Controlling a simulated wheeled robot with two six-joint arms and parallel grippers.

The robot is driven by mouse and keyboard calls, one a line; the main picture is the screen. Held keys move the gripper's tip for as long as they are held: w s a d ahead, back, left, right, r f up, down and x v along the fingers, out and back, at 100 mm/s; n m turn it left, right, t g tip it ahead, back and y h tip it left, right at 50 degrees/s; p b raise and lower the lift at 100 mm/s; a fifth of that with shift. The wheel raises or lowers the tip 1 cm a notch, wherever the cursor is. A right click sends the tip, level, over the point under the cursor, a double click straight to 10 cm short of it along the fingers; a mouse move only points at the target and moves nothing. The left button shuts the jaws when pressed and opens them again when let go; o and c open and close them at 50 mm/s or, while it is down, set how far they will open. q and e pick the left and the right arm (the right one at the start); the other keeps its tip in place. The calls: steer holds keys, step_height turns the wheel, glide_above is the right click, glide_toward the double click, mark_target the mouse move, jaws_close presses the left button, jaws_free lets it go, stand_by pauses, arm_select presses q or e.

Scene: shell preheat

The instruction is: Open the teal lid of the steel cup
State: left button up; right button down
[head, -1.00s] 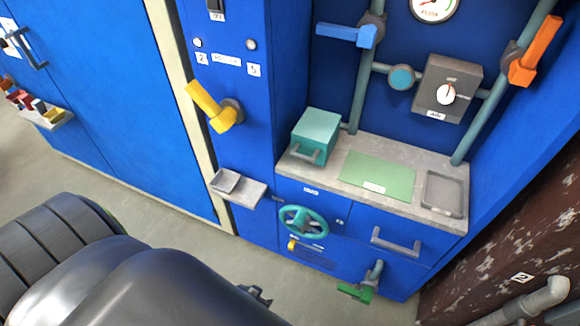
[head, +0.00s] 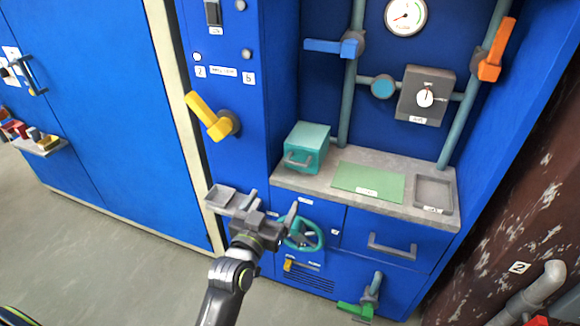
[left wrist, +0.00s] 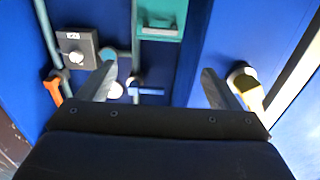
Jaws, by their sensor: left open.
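A round teal disc (head: 383,87) in a grey ring sits on the crosspipe, between the blue lever and the grey knob box; it looks like a closed lid on a short cup. It also shows in the left wrist view (left wrist: 108,54), small and near a fingertip. A teal box (head: 307,148) with a grey handle stands at the counter's left end; it is at the top of the left wrist view (left wrist: 162,18). My left gripper (head: 272,206) is open and empty, in front of the counter's left front, below the disc and apart from it. My right gripper is out of view.
A blue lever (head: 335,47), an orange lever (head: 492,55) and a yellow handle (head: 209,116) stick out around the panel. A teal handwheel (head: 302,236) is close behind my left gripper. The counter (head: 412,170) carries a green mat and a grey tray.

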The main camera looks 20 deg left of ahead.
mark_target(295, 163)
arm_select(q)
steer(key=w, duration=1.5)
steer(key=shift+w+d+f, duration=0.15)
steer(key=shift+w+d, duration=0.1)
steer(key=shift+w, duration=0.15)
steer(key=shift+w+b, duration=0.3)
steer(key=shift+w, duration=0.25)
steer(key=shift+c, duration=0.2)
